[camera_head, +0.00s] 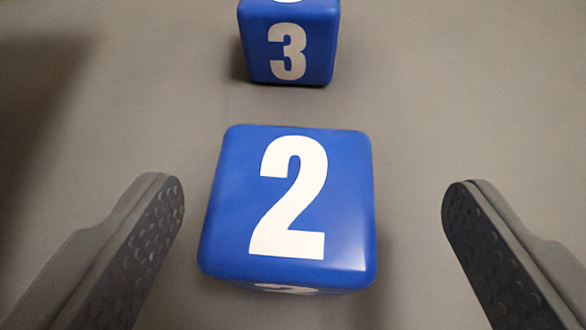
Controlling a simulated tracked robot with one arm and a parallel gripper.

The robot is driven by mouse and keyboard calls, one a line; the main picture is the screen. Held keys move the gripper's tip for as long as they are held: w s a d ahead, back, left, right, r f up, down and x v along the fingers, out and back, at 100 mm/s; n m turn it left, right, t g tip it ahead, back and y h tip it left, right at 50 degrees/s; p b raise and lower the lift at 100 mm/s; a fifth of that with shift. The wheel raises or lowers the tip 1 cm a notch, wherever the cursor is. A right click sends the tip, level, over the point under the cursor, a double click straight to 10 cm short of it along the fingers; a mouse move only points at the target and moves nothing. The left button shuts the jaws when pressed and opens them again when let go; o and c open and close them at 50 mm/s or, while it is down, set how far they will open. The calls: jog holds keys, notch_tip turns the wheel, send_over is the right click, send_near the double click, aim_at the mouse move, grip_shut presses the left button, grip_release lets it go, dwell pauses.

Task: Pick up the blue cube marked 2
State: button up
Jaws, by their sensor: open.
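The blue cube marked 2 (345,215) sits on the grey floor in the middle of the view, its white 2 facing up. My gripper (312,200) is open, with one dark padded finger to the left of the cube and one to the right. Neither finger touches the cube in this view. The gap on the left looks smaller than the gap on the right. The cube's near face is mostly hidden below its top edge.
A second blue cube marked 3 (260,48) stands behind the first, at the top of the view, partly cut off by the frame. Bare grey floor (460,90) lies around both cubes. A dark shadow falls at the left edge.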

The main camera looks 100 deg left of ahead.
aim_at(296, 169)
jog(key=x, duration=0.1)
jog(key=b+x, duration=0.1)
jog(key=x, duration=0.3)
jog(key=shift+s+d+f+b, duration=0.15)
jog(key=shift+s+f+b, duration=0.1)
jog(key=shift+s+b, duration=0.15)
jog(key=c, duration=1.1)
